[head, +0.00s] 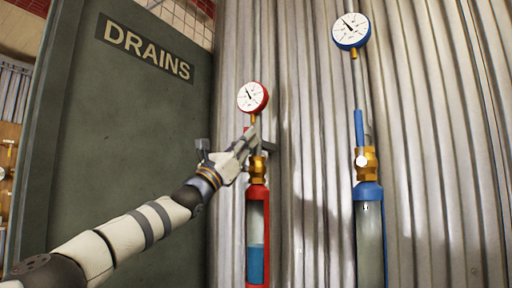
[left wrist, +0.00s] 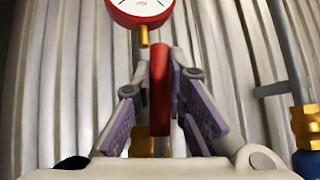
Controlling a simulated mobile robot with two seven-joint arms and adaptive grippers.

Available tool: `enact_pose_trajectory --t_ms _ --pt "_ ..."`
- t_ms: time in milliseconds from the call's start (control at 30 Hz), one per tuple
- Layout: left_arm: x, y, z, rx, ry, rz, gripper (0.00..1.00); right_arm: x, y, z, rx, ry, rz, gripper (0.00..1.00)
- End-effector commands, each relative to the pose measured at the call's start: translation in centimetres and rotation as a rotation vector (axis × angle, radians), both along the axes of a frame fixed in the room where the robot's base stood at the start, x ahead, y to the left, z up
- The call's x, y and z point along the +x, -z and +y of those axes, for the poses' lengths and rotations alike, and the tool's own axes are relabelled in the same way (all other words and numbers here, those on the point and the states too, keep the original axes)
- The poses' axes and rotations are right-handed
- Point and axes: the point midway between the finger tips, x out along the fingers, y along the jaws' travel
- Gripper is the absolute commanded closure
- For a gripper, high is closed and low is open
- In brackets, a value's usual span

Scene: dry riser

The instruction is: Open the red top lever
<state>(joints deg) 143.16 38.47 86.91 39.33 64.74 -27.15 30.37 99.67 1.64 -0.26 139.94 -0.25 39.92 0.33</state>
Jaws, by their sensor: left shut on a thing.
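The red top lever (left wrist: 160,92) stands upright between the fingers of my left gripper (left wrist: 162,70) in the left wrist view. In the head view my left gripper (head: 250,138) is at the brass valve (head: 257,170) on top of the red riser tube (head: 257,210), just below the red gauge (head: 252,97). It is shut on the red lever. The gripper hides most of the lever in the head view. The red gauge also shows at the top of the left wrist view (left wrist: 140,10). My right gripper is not in view.
To the right stands a blue tube (head: 370,192) with a brass valve (head: 366,163), an upright blue lever (head: 359,127) and a blue gauge (head: 351,31). A green door marked DRAINS (head: 120,130) is on the left. Corrugated metal (head: 310,150) stands behind the tubes.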

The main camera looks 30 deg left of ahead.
Motion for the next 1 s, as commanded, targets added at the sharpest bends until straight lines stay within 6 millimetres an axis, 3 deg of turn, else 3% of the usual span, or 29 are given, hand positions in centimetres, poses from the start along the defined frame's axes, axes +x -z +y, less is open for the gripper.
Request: enact_pose_trajectory --t_ms 633,667,733,1000 --pt "0.11 0.09 0.61 -0.043 0.002 0.004 1.00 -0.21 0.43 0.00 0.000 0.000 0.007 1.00" --pt "0.11 0.09 0.61 -0.043 0.002 0.004 0.83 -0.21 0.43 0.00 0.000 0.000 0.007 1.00" --pt "0.09 0.08 0.62 -0.043 0.002 0.004 0.67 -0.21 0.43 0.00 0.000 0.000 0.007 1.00" --pt "0.05 0.01 0.69 -0.044 0.001 0.003 0.66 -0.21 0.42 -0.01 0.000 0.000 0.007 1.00"
